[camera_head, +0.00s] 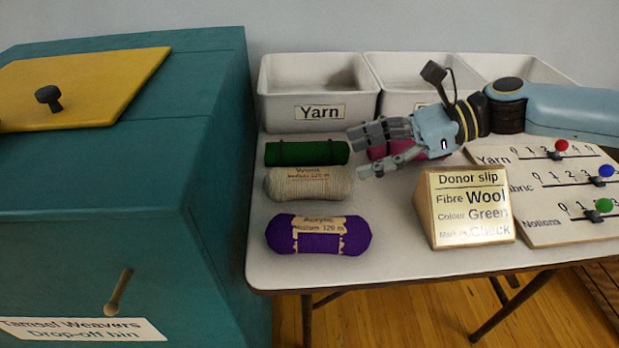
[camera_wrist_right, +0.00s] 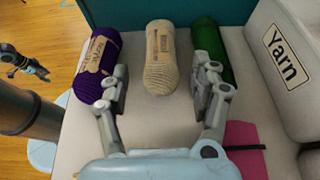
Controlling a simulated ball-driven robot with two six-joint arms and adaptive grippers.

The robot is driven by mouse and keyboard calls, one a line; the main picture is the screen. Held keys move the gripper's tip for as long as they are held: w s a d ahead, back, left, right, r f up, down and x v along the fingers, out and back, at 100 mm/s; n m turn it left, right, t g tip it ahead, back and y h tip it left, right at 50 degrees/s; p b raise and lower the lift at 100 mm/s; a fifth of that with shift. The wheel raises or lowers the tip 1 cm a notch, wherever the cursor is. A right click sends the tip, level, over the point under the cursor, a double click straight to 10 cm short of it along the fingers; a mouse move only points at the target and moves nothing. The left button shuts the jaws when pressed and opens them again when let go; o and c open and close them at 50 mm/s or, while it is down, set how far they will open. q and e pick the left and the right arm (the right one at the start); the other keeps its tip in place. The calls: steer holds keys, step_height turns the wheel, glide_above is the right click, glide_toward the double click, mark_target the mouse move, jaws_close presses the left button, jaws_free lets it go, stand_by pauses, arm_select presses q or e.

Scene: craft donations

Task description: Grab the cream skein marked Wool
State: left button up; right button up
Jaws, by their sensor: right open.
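My right gripper (camera_head: 360,152) is open, to the right of the cream skein and above the table. In the right wrist view, the cream skein (camera_wrist_right: 160,55) lies ahead, between the lines of the two spread fingers (camera_wrist_right: 166,82), with nothing held. A part that looks like my left gripper (camera_wrist_right: 28,66) shows small at the left there.
A Yarn bin (camera_head: 320,111) stands behind. A donor slip stand (camera_head: 465,207) reads Wool, Green, Check. A slider board (camera_head: 555,190) is at right; a teal drop-off bin (camera_head: 150,185) borders the table at left.

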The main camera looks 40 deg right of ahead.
mark_target(318, 172)
steer(key=b+x, duration=0.1)
steer(key=x, duration=0.3)
steer(key=shift+w+a+f, duration=0.2)
steer(key=shift+a+f, duration=0.05)
steer(key=b+x, duration=0.1)
steer(key=x, duration=0.1)
steer(key=b+x, duration=0.1)
steer(key=x, duration=0.2)
steer(key=shift+d+f, duration=0.15)
steer(key=shift+f, duration=0.1)
steer(key=shift+w+a+f, duration=0.1)
steer(key=shift+w+a, duration=0.05)
steer(key=shift+a, duration=0.2)
arm_select(q)
steer(key=f, duration=0.2)
steer(key=s+f, duration=0.1)
steer(key=shift+s+a+f, duration=0.1)
steer(key=shift+s+f, duration=0.05)
steer(key=shift+f, duration=0.25)
arm_select(e)
steer(key=shift+c, duration=0.2)
steer(key=c, duration=0.9)
